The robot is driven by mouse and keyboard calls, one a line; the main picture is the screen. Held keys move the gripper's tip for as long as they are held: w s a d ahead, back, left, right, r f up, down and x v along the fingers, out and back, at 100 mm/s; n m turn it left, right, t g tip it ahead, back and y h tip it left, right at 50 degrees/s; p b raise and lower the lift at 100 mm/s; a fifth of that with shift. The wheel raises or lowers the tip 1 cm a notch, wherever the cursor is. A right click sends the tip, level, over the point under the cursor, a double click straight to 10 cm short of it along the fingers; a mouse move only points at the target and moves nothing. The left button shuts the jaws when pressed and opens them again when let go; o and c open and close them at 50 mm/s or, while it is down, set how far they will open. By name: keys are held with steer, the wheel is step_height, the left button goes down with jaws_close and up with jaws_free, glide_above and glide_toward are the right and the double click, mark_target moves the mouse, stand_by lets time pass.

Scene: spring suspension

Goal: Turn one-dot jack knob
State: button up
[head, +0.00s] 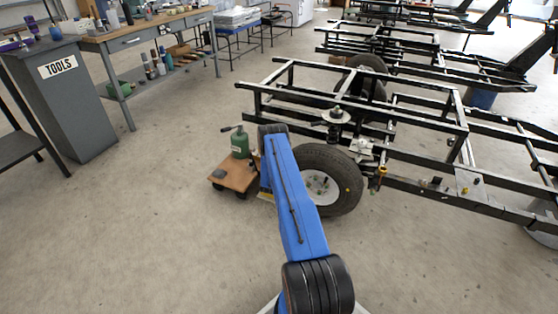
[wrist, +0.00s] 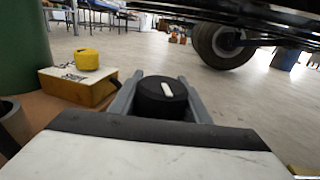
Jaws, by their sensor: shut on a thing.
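My gripper (wrist: 160,82) is shut on a round black knob (wrist: 162,105) with a white bar on its top, one grey finger on each side. What the black knob sits on is hidden below. A yellow knob (wrist: 87,60) stands on a yellow box (wrist: 75,88) to the left, apart from my fingers. The box has a white top panel with dark marks too small to read. I cannot tell which knob has the one dot. In the head view, a green jack (head: 239,142) stands on a wooden dolly (head: 238,173); my blue arm hides the gripper.
A wheel (head: 345,185) on a black steel frame (head: 410,185) is right of my arm. A grey tools cabinet (head: 70,100) and a workbench (head: 155,30) stand at the upper left. The floor left of the dolly is clear. A green cylinder (wrist: 18,45) rises at the wrist view's left edge.

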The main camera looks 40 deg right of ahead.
steer(key=shift+a+n+t+y, duration=0.1)
steer(key=shift+n+t+y, duration=0.2)
steer(key=o, duration=1)
steer(key=shift+o, duration=0.2)
step_height(320, 180, up, 10)
stand_by(0.3)
